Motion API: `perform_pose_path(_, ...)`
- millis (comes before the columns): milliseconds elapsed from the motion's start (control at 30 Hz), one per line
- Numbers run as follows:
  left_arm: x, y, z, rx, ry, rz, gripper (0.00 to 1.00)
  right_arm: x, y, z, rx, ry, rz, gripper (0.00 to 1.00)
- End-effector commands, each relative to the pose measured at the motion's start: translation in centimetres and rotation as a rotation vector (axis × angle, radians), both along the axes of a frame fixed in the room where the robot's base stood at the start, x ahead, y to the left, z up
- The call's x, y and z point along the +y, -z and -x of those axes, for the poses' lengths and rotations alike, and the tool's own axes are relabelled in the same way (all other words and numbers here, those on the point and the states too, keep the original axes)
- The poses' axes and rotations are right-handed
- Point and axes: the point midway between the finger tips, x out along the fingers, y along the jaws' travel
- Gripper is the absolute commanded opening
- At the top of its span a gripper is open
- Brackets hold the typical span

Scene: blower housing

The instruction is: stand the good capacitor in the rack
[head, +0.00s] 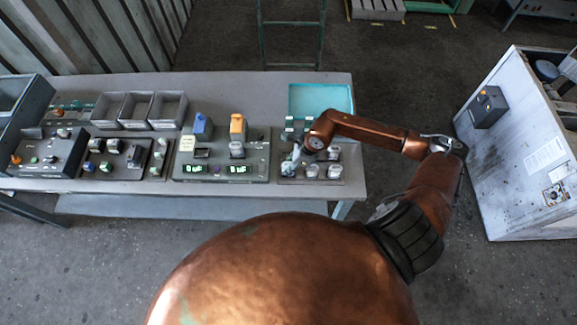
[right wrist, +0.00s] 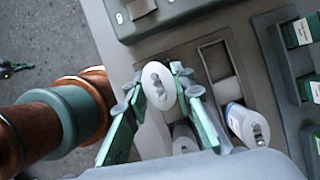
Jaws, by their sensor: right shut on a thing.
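My right gripper (head: 291,162) is over the left part of the dark rack (head: 342,182) at the bench's right end. In the right wrist view its green fingers (right wrist: 160,85) are shut on a pale capacitor (right wrist: 157,88), with its oval terminal end facing the camera. Whether the capacitor touches the rack is hidden. Other capacitors stand in the rack, one (right wrist: 247,126) right of the fingers and one (right wrist: 184,136) partly hidden below them. An empty rectangular opening (right wrist: 217,60) shows beside the held capacitor. My left gripper is not in view.
A tester (head: 222,168) with two lit green displays and blue and orange parts stands left of the rack. A teal tray (head: 322,100) lies behind it. Grey bins (head: 137,110) and switch panels fill the bench's left. A white housing (head: 515,140) stands to the right.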

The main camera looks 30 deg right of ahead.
Motion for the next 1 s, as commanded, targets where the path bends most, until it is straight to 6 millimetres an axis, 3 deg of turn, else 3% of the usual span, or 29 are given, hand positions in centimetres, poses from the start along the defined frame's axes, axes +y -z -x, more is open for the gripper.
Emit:
perform_pose_path(967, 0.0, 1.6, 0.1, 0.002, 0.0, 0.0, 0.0, 0.0, 1.8, 0.0, -0.001, 0.0, -0.001, 0.06)
perform_pose_path(1000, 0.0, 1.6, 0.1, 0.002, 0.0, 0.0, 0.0, 0.0, 1.8, 0.0, -0.001, 0.0, -0.001, 0.24)
